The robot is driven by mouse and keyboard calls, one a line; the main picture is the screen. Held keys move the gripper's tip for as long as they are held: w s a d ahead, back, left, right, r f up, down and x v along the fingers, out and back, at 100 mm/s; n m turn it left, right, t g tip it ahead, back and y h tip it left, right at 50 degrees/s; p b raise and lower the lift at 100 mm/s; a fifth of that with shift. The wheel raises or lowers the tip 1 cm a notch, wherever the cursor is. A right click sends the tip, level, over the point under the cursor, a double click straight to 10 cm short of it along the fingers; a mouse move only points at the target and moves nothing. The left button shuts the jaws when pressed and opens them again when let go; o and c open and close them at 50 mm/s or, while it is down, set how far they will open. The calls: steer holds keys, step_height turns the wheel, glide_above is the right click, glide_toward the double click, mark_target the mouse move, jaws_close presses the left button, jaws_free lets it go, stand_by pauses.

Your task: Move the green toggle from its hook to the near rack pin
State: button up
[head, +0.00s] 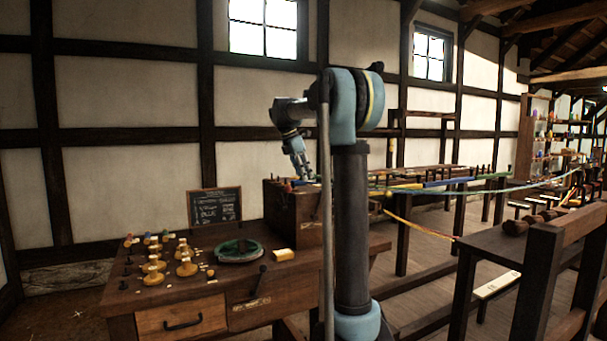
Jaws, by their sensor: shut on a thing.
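My gripper (304,174) points down over the top of the dark wooden box (291,207) on the workbench. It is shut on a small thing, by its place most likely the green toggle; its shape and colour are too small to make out. Small coloured pieces and hooks (282,183) sit along the box top, just left of the fingers. My upright column and arm stand in front of the box's right side and hide part of it. I cannot tell which pin is the near rack pin.
Coloured ropes (447,184) stretch right from the box. A wooden rail (540,270) stands at front right.

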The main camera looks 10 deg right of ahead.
steer(key=shift+f, duration=1.4)
steer(key=shift+s+f, duration=0.1)
steer(key=o, duration=1)
steer(key=shift+c, duration=0.2)
steer(key=shift+r, duration=4)
